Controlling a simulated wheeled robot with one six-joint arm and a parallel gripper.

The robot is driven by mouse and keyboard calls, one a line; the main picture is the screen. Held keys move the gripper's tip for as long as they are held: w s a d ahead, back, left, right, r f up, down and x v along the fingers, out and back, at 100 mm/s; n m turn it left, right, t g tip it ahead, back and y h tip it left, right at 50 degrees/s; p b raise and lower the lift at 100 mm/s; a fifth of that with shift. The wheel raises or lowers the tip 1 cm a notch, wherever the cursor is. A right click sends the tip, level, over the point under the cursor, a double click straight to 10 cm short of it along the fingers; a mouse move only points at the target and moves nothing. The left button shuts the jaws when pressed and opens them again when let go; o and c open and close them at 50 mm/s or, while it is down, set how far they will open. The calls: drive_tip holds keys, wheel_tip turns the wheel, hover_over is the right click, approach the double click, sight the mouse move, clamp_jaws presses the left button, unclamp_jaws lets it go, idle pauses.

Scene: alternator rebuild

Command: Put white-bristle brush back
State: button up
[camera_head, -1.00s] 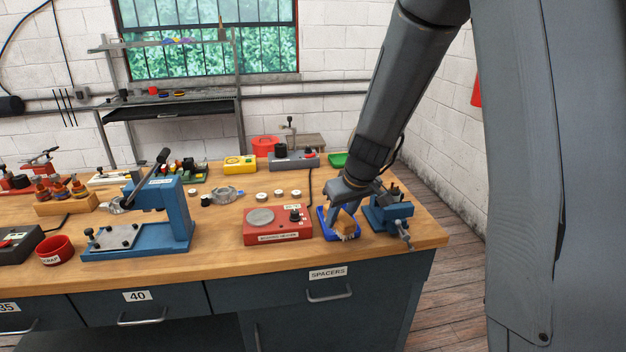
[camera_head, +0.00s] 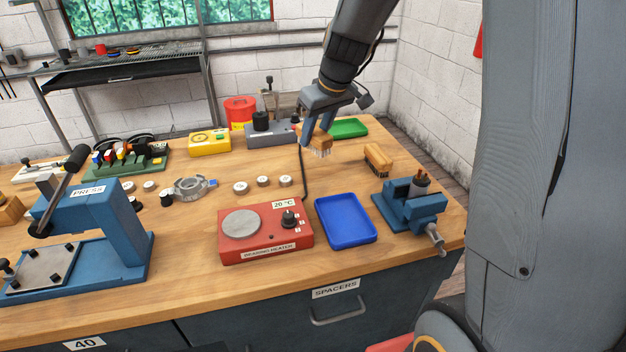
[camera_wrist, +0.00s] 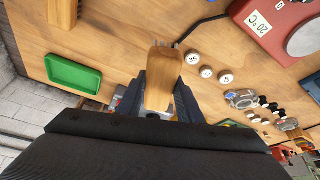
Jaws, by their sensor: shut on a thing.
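My gripper (camera_head: 317,138) is shut on the white-bristle brush (camera_head: 322,142), a wooden block with pale bristles pointing down. It holds the brush above the back right of the bench, just left of the green tray (camera_head: 350,128). In the wrist view the brush's wooden back (camera_wrist: 163,78) sits between the two fingers, and its bristles are mostly hidden. A second wooden brush (camera_head: 378,158) lies on the bench to the right; part of it shows at the wrist view's top edge (camera_wrist: 62,12). The blue tray (camera_head: 345,218) is empty.
The red bearing heater (camera_head: 265,232) stands left of the blue tray, with a black cable behind it. A blue vise (camera_head: 410,208) stands at the right edge. A grey fixture (camera_head: 270,133) and red container (camera_head: 240,110) stand behind. Bare wood lies between the trays.

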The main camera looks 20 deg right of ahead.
sight(326, 137)
wheel_tip(326, 137, down, 10)
drive_tip(key=shift+r+p, duration=0.25)
drive_tip(key=shift+p, duration=0.2)
drive_tip(key=shift+f, duration=0.1)
drive_tip(key=o, duration=0.9)
drive_tip(key=shift+r, duration=0.2)
drive_tip(key=b+v, duration=0.1)
drive_tip(key=v, duration=1.1)
drive_tip(key=shift+b, duration=0.3)
drive_tip(key=shift+f, duration=0.1)
